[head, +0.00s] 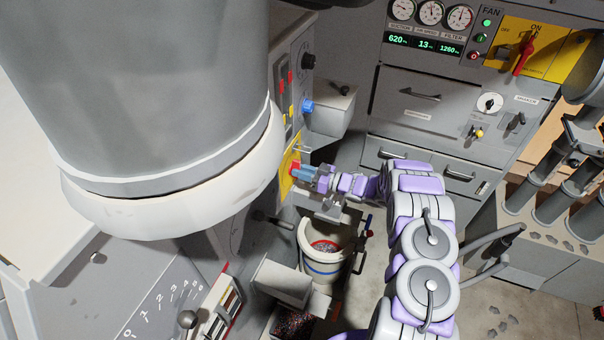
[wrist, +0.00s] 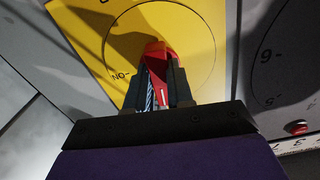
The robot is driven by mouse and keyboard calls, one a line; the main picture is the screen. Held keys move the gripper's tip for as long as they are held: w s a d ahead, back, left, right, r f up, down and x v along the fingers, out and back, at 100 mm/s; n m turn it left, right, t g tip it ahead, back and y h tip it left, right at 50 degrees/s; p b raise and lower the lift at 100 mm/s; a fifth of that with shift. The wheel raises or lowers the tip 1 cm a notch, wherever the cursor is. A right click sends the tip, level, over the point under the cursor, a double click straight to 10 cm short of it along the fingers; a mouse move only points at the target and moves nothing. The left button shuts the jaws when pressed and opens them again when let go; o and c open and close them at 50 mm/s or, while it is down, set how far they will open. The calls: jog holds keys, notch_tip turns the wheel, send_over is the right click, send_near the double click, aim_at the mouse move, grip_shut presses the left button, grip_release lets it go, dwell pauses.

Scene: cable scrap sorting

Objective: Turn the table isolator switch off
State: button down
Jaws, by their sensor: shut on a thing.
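The word ON is printed left of the handle; other lettering at the top is cut off. My gripper (wrist: 160,88) is shut on the red handle, one dark finger on each side. In the head view the yellow plate (head: 286,178) is seen almost edge-on on the grey panel, and my gripper (head: 302,171) meets the red handle there. The handle's exact angle is partly hidden by the fingers.
A bucket (head: 327,245) stands below my gripper. A blue knob (head: 307,106) and a grey box (head: 333,110) stick out above it. A large grey cylinder (head: 165,90) fills the left. A fan panel with another red switch (head: 524,52) is at the back right.

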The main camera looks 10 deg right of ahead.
jog(key=shift+f+n, duration=0.25)
jog(key=shift+n, duration=0.25)
jog(key=shift+b, duration=0.3)
jog(key=c, duration=1.2)
grip_release()
jog(key=shift+w, duration=0.15)
jog(key=shift+o, duration=1)
jog(key=shift+r, duration=0.15)
jog(key=p+v, duration=0.1)
jog(key=v, duration=1.6)
jog(key=shift+d, duration=0.25)
